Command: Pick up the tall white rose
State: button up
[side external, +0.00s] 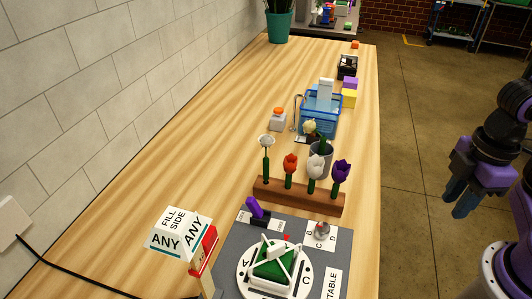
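A wooden block (297,197) holds several upright flowers in a row. At its left end stands a tall white flower (266,141) on a green stem. To its right are a red flower (290,162), a white tulip-like bloom (316,166) and a purple flower (341,170). A cream bloom (311,127) shows behind them by a grey cup (321,160). I cannot tell for sure which pale flower is the rose. My gripper (459,198) hangs off the table's right side, far from the flowers, with nothing seen in it. Its finger gap is unclear.
A grey mat (228,270) in front bears a round white dial with a green centre (274,266) and a purple piece (256,208). A white sign box (179,234) stands left. A blue basket (319,110) is behind. The table's left side is mostly clear.

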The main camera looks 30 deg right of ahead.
jog(key=o, duration=0.6)
notch_tip(320, 180, up, 14)
jog(key=r+n, duration=0.1)
jog(key=n, duration=0.1)
send_over(266, 159)
jog(key=f, duration=0.8)
jog(key=w+f, duration=0.1)
jog(key=f, duration=0.3)
jog(key=shift+f, duration=0.25)
jog(key=shift+s+d+f, duration=0.1)
jog(key=shift+s+f, duration=0.1)
jog(key=shift+f, duration=1.15)
jog(key=shift+s+f, duration=0.15)
jog(key=shift+f, duration=1.2)
